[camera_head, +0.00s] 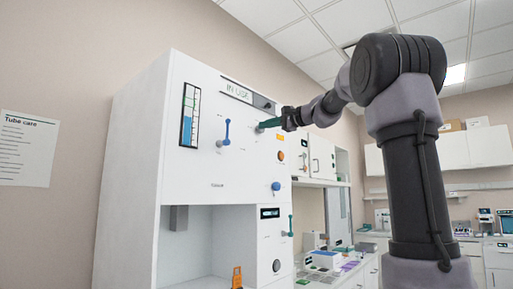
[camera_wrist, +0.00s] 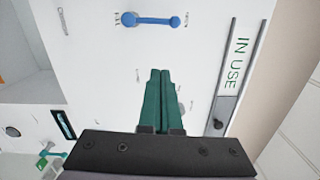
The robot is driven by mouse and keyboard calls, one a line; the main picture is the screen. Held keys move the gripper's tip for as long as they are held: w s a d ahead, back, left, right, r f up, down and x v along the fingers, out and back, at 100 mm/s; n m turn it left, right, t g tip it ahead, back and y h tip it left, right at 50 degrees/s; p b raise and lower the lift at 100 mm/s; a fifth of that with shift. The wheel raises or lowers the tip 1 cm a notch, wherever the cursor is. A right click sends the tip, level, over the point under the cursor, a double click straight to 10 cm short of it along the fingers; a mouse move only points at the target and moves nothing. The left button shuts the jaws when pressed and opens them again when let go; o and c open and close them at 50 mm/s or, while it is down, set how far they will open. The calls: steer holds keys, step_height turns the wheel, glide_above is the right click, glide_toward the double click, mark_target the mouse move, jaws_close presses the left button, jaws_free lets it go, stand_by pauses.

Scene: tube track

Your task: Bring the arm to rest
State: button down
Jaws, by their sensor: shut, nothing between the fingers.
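My arm reaches in from the right in the head view, stretched toward the upper front of a white cabinet (camera_head: 128,180). My gripper (camera_head: 262,125) has green fingers that point left at the panel, near the "IN USE" sign. In the wrist view my gripper (camera_wrist: 159,73) shows its two green fingers pressed together with nothing between them. The white panel (camera_wrist: 95,75) lies beyond the fingertips. Whether the tips touch the panel I cannot tell.
A blue lever (camera_head: 227,131) sits left of my gripper; it also shows in the wrist view (camera_wrist: 151,20). The "IN USE" slider sign (camera_head: 238,91) is just above. Blue (camera_head: 276,187) and orange (camera_head: 281,156) knobs are below. A cluttered counter (camera_head: 330,262) stands lower right.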

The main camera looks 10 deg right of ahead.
steer(key=s+f+n+g+h, duration=0.3)
steer(key=s+f+h, duration=0.1)
steer(key=s+f, duration=1.1)
steer(key=s+f+n+g+h, duration=0.3)
steer(key=s+f, duration=1.2)
steer(key=f, duration=0.8)
steer(key=shift+s+d+n+g+h, duration=0.25)
steer(key=shift+n+g+h, duration=0.2)
steer(key=shift+h, duration=0.75)
